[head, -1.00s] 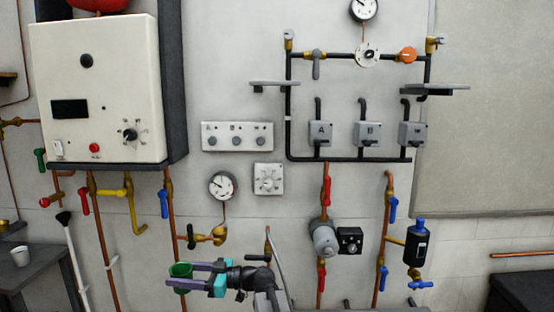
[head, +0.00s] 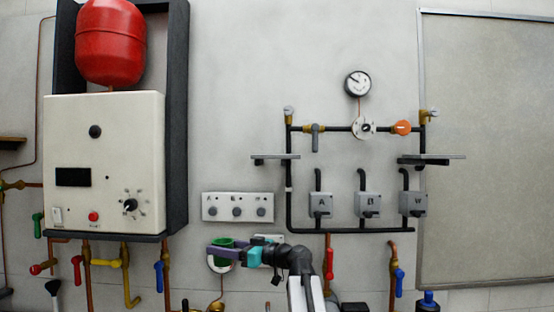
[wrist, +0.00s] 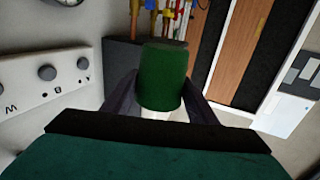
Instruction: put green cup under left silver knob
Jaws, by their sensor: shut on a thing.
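My gripper (head: 222,249) is shut on the green cup (head: 222,242), in front of the wall just below the A-B-W knob panel. In the wrist view the green cup (wrist: 163,76) sits between the two dark fingers. The left silver knob (head: 289,112) tops a brass fitting at the upper left corner of the black pipe frame. A small grey shelf (head: 275,158) is below it, up and to the right of the cup. A second silver knob (head: 434,114) is at the frame's right corner, above another grey shelf (head: 430,160).
The A-B-W panel (head: 238,207) is just above my gripper and shows at the left in the wrist view (wrist: 45,85). A white boiler (head: 104,165) and red tank (head: 110,43) are at left. Grey switch boxes (head: 320,204) hang inside the frame. Wall above the panel is bare.

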